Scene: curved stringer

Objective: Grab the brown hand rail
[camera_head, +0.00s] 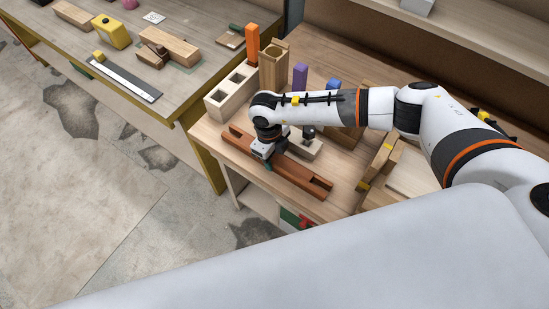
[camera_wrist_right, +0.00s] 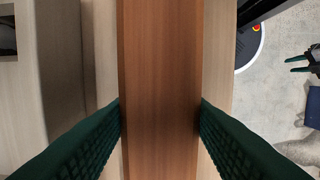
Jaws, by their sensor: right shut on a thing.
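The brown hand rail (camera_head: 300,177) is a long reddish-brown wooden bar on the light wood workbench, lying near its front edge. In the right wrist view the rail (camera_wrist_right: 160,70) runs straight up the middle of the picture. My right gripper (camera_head: 266,160) comes down on the rail from above, left of its middle. In the wrist view its green padded fingers (camera_wrist_right: 160,120) press on both sides of the rail. The part of the rail under the gripper is hidden in the head view. My left gripper is not in view.
A pale block with square holes (camera_head: 230,92), an upright wooden block (camera_head: 273,66), an orange piece (camera_head: 252,44) and a purple piece (camera_head: 300,76) stand behind the rail. Wooden clamps (camera_head: 382,160) lie to the right. Another table (camera_head: 150,60) stands at left; floor (camera_head: 100,210) is clear.

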